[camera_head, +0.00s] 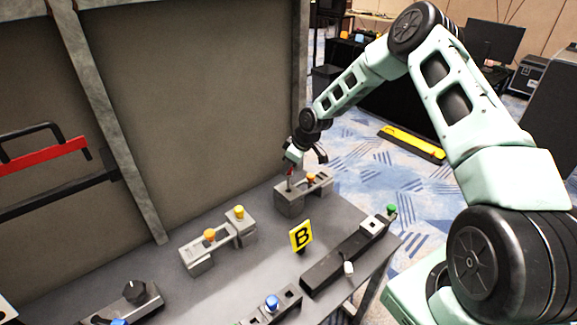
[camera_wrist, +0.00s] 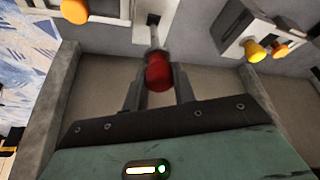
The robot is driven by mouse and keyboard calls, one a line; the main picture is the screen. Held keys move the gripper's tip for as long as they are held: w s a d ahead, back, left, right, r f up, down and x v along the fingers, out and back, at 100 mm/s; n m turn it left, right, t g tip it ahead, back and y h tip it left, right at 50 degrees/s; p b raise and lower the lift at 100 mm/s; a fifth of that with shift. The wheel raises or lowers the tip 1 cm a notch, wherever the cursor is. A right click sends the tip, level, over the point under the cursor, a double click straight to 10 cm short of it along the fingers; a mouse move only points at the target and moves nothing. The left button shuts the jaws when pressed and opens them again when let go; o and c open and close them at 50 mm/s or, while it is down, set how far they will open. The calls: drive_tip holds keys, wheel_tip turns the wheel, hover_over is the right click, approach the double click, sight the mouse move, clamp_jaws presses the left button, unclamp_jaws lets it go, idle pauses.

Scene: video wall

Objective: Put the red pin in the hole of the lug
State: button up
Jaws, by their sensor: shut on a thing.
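My gripper (camera_wrist: 159,84) is shut on the red pin (camera_wrist: 158,72), with one finger on each side of its red head. The pin's thin grey shank points away from the fingers, toward the dark hole in a pale grey lug (camera_wrist: 141,32). The shank's tip is at or just over the hole; I cannot tell whether it is inside. In the head view my gripper (camera_head: 291,168) is above the left end of a grey fixture (camera_head: 290,206) at the bench's far end.
An orange knob (camera_head: 311,178) stands on the same fixture, close to my gripper. Another grey fixture (camera_head: 198,264) with orange and yellow knobs is nearer. A yellow B sign (camera_head: 300,235) and a dark rail block (camera_head: 335,262) stand on the bench. A tall panel (camera_head: 190,100) rises behind.

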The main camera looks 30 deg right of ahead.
sight(289, 188)
drive_tip(key=shift+f+b, duration=0.4)
drive_tip(key=shift+f, duration=0.1)
idle(0.8)
drive_tip(key=shift+f+b, duration=0.45)
drive_tip(key=shift+f, duration=0.15)
drive_tip(key=shift+f, duration=0.25)
drive_tip(key=shift+f+b, duration=1.25)
drive_tip(key=shift+f, duration=0.15)
drive_tip(key=shift+f+b, duration=0.3)
drive_tip(key=shift+f, duration=0.05)
drive_tip(key=shift+f+b, duration=0.3)
drive_tip(key=shift+f, duration=0.05)
drive_tip(key=shift+f, duration=0.1)
idle(0.4)
